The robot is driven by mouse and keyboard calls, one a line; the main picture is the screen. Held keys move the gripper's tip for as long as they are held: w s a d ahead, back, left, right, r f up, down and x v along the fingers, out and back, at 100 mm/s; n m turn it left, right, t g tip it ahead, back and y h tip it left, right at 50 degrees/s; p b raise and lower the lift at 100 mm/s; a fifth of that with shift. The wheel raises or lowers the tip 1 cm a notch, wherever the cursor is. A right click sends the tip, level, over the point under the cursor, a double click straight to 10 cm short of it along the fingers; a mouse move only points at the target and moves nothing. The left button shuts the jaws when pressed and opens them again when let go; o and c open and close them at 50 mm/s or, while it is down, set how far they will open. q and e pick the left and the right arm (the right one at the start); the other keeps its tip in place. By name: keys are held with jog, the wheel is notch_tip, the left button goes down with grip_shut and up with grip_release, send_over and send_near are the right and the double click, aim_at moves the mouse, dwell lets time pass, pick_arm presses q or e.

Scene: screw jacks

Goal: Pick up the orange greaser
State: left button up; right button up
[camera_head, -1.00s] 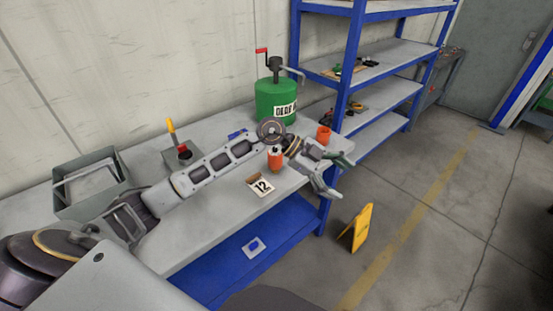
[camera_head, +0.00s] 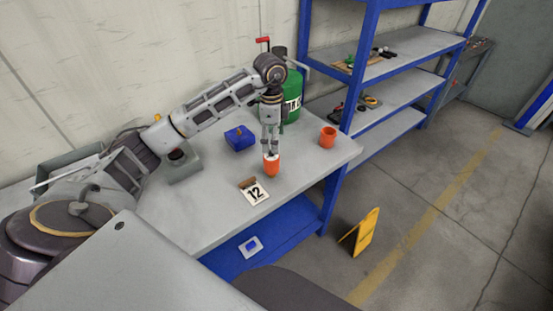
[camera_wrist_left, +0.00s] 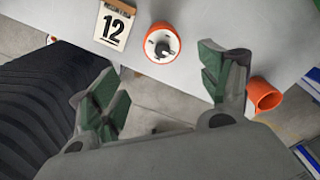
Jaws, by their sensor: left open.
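The orange greaser (camera_head: 271,167) stands on the grey workbench (camera_head: 215,192), near its front edge. In the left wrist view the greaser (camera_wrist_left: 152,50) is seen from above, with a white top and dark fittings. My left gripper (camera_head: 270,150) points down above the greaser in the head view, its fingers covering part of the greaser's top. In the left wrist view my left gripper (camera_wrist_left: 166,68) is open and empty, and the greaser shows beyond the gap between its fingers. Whether a finger touches it I cannot tell. My right gripper is not in view.
A number 12 card (camera_head: 254,192) stands close in front of the greaser. An orange cup (camera_head: 327,136) is to the right, a blue box (camera_head: 239,138) to the left. A green canister (camera_head: 292,98) stands behind my arm. Blue shelving (camera_head: 352,75) borders the bench's right end.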

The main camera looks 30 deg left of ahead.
aim_at(272, 155)
pick_arm(q)
jog(key=shift+w+a+r, duration=0.15)
jog(key=shift+a, duration=0.3)
jog(key=shift+r, duration=0.1)
jog(key=shift+f, duration=0.25)
notch_tip(272, 155, down, 7)
jog(key=shift+r, duration=0.1)
jog(key=shift+f+p, duration=0.3)
jog(key=shift+f, duration=0.45)
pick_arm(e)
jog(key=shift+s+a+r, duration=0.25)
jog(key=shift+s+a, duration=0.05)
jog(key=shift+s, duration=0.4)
